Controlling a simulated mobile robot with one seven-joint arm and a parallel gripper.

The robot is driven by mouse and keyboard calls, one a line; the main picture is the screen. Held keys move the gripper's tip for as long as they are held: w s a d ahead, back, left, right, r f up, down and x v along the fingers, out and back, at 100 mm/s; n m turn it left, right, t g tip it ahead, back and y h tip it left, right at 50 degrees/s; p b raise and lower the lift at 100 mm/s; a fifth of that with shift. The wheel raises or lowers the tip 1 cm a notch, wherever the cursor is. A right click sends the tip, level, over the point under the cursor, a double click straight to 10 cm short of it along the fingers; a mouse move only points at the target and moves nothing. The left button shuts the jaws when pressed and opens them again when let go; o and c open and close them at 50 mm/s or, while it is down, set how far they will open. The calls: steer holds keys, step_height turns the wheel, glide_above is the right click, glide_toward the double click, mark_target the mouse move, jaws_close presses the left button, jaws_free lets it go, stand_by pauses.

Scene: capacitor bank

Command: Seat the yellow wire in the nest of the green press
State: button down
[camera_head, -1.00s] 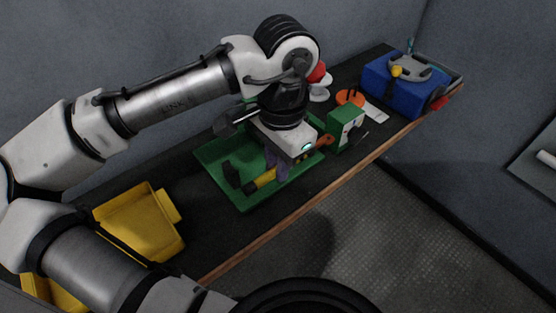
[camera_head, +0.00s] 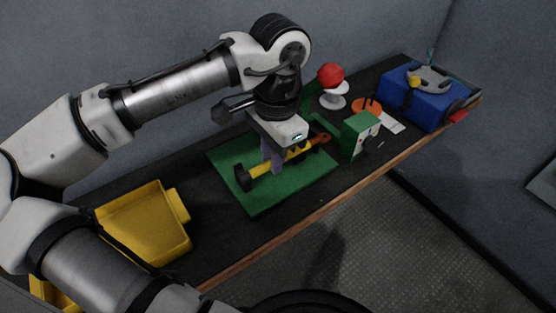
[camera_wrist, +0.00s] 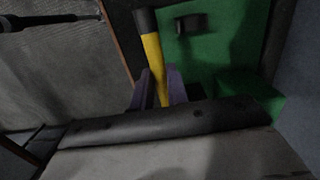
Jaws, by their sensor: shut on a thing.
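The yellow wire (camera_head: 259,173) is a thick yellow rod with a black end, gripped between the purple fingers of my gripper (camera_head: 272,157). It also shows in the wrist view (camera_wrist: 154,58), between the fingertips (camera_wrist: 160,86), with its black end pointing away. The green press has a flat green base (camera_head: 262,203), seen under my gripper. A black bracket (camera_wrist: 188,24) on the base stands to the right of the wire's black end in the wrist view, apart from it. In the head view that end overlaps the bracket. Contact and the wire's far end are unclear.
A red ball knob (camera_head: 330,75) stands behind the base. A green box (camera_head: 355,138) stands to the right, near an orange disc (camera_head: 367,106). A blue box (camera_head: 412,100) is at the far right. A yellow bin (camera_head: 145,225) is at left. The table's wooden edge runs along the front.

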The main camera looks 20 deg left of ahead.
steer(key=w+a+f+b, duration=0.1)
steer(key=a+b, duration=0.1)
steer(key=w+a+f+b, duration=0.2)
steer(key=shift+w, duration=0.1)
steer(key=shift+f, duration=0.3)
stand_by(0.6)
steer(key=shift+f, duration=0.15)
stand_by(0.5)
steer(key=c, duration=1.3)
jaws_free()
step_height(320, 180, up, 14)
steer(key=shift+w+d+b, duration=0.25)
steer(key=shift+w+b, duration=0.05)
steer(key=shift+w, duration=0.05)
